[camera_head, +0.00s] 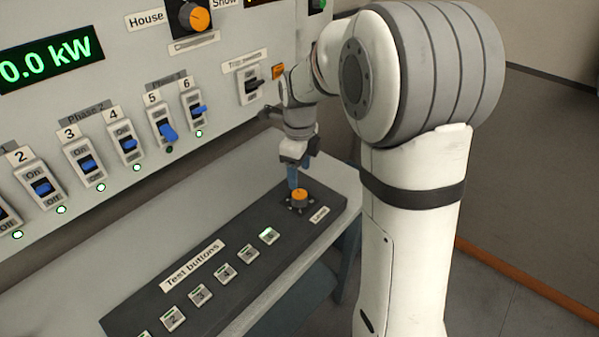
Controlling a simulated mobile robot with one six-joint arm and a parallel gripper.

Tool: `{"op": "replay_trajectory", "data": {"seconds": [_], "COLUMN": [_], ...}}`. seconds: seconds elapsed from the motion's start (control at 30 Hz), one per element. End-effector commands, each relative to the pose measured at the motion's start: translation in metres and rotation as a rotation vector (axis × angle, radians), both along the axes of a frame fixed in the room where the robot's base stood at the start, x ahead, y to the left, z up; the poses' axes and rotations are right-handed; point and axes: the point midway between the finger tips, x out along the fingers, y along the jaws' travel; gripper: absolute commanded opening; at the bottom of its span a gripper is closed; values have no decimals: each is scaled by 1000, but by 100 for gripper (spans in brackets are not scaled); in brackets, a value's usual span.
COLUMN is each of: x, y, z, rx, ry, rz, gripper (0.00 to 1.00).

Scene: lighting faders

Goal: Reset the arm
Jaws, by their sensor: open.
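My arm stands at the right, its upper links and white column in front of the panel's right end. My gripper (295,186) points down at the right end of the dark test-button console, its blue fingers partly hidden from this angle. The fingertips are right at the orange Level knob (299,196), just behind or above it. I cannot tell whether they touch it. I see nothing held in the gripper.
The grey wall panel (60,115) carries a 0.0 kW display (48,63), numbered blue-lever switches and an orange House/Show knob (194,17). The lamp under switch 5 (163,126) is dark. Test buttons (201,296) line the console; the rightmost is lit green. Floor is clear at right.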

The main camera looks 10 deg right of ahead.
Motion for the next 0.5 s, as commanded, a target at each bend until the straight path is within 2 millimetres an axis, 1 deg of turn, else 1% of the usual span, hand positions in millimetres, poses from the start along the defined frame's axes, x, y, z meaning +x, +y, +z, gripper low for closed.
{"op": "replay_trajectory", "data": {"seconds": [0.33, 0.43, 0.5], "x": [0, -11, -24], "y": [0, -1, -3], "z": [0, 8, 16], "rx": [0, 0, -3], "ry": [0, -14, -28], "rz": [0, 108, 237], "gripper": [60, 60, 60]}}
